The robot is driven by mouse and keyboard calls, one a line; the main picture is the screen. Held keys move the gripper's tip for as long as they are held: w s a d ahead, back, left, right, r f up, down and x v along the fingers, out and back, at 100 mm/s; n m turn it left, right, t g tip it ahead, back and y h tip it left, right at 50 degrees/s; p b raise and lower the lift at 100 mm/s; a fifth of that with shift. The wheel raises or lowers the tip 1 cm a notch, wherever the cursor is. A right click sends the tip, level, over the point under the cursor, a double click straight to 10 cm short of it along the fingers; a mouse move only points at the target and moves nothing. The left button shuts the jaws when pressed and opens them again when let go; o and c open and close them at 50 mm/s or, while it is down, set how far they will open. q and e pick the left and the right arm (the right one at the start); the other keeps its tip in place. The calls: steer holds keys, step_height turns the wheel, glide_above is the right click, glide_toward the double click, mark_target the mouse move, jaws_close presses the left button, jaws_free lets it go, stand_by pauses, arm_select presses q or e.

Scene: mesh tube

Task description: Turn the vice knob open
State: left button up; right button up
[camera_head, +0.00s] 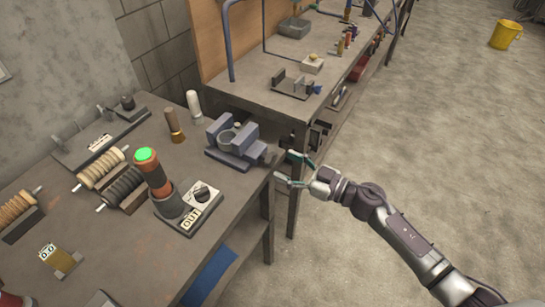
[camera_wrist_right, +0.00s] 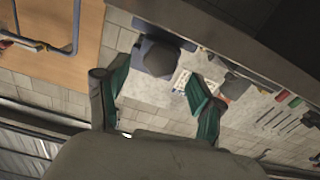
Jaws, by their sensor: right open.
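The blue-grey vice (camera_head: 232,143) sits at the right edge of the near workbench. Its dark knob (camera_head: 268,157) sticks out on the right side, towards my right gripper. My right gripper (camera_head: 287,168) is open and empty, just right of the knob and apart from it, beyond the bench edge. In the wrist view the dark grey knob (camera_wrist_right: 161,61) shows between and beyond the two green fingers of the gripper (camera_wrist_right: 157,72), in front of the blue-grey vice body (camera_wrist_right: 147,45). My left gripper is not in view.
Left of the vice stand a green-topped cylinder (camera_head: 147,160), a box with a dial (camera_head: 200,202), an orange-brown bottle (camera_head: 174,124) and a white bottle (camera_head: 193,104). A second bench (camera_head: 262,92) lies behind. The floor at right is clear around my arm, with a yellow bucket (camera_head: 505,35) far off.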

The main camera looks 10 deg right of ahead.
mark_target(274, 161)
steer(key=x, duration=0.5)
steer(key=c, duration=1.1)
steer(key=shift+c, duration=0.2)
steer(key=n, duration=0.2)
steer(key=shift+n+p, duration=0.3)
steer(key=shift+n, duration=2)
